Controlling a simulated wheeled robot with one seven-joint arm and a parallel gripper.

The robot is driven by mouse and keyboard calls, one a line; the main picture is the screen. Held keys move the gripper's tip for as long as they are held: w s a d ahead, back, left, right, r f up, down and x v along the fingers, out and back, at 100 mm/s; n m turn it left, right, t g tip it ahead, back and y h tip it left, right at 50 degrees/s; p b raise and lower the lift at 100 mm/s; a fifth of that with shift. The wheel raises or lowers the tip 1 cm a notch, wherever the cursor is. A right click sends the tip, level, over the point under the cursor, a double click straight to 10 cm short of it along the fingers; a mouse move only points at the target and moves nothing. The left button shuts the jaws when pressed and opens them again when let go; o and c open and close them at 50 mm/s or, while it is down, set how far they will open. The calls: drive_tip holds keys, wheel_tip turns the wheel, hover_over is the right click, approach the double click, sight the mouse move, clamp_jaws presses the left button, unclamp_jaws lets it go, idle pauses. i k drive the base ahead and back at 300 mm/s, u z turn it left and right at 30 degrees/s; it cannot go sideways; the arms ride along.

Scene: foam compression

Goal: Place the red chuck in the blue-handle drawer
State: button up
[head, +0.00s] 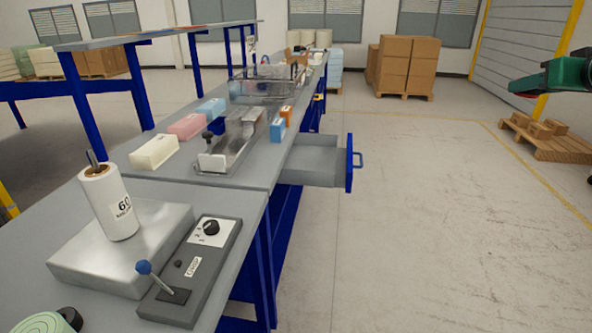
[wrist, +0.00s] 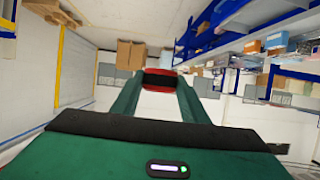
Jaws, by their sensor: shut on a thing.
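My gripper (wrist: 158,79) is shut on the red chuck (wrist: 160,88), a small red piece with a dark middle, held between the green fingertips in the wrist view. In the head view my green gripper (head: 530,87) is at the far right edge, raised over open floor, with a little red showing under its tip. The blue-handle drawer (head: 312,163) is pulled out from under the bench. Its grey tray sticks out to the right, ending in a blue front with a blue handle (head: 359,160). My gripper is well to the right of the drawer and apart from it.
The bench (head: 262,176) carries a metal fixture (head: 228,150), foam blocks (head: 154,151) and a control box (head: 193,270) with a blue-knobbed lever. Cardboard boxes (head: 408,65) and a wooden pallet (head: 545,140) stand behind. The floor right of the drawer is clear.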

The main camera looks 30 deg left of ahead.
sight(306, 156)
drive_tip(key=u, duration=0.7)
drive_tip(key=i, duration=1)
